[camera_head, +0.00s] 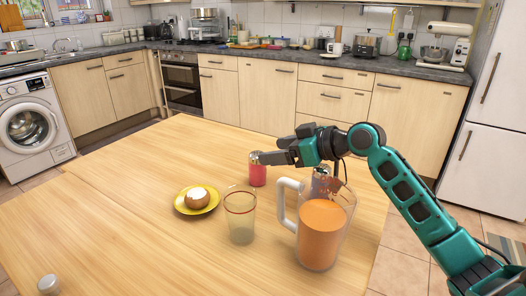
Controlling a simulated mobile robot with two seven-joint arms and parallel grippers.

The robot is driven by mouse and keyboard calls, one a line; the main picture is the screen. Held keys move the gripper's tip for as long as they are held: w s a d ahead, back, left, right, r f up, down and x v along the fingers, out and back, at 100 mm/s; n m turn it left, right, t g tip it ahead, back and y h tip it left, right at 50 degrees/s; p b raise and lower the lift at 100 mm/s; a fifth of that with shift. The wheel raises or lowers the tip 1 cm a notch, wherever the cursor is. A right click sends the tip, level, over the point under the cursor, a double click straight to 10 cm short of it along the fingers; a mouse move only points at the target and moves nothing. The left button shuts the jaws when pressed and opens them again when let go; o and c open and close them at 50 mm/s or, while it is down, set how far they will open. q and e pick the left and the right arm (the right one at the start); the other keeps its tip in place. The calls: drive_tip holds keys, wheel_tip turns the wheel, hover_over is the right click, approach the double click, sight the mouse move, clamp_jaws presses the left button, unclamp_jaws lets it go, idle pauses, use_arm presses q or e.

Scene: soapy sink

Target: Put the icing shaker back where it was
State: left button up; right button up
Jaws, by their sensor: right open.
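A pink-red shaker (258,175) with a metallic top stands upright on the wooden table. My right gripper (266,158) is open, with its fingers at the shaker's top; I cannot tell whether they touch it. A second shaker (322,172) with a greyish top stands behind the jug, mostly hidden by the jug and my arm. A silver-topped object (48,284) is at the table's lower left, its lower part cut off by the picture edge. I cannot tell for sure which is the icing shaker. My left gripper is not in view.
A large jug (322,235) of orange liquid stands close to my right arm. A clear glass (240,216) is left of it. A yellow plate (182,208) holds a white-topped bun (197,197). The table's left half (100,225) is mostly clear.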

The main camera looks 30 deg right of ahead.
drive_tip(key=v, duration=0.5)
drive_tip(key=shift+s+d+r, duration=0.1)
drive_tip(key=shift+s+d, duration=0.05)
drive_tip(key=shift+s, duration=0.15)
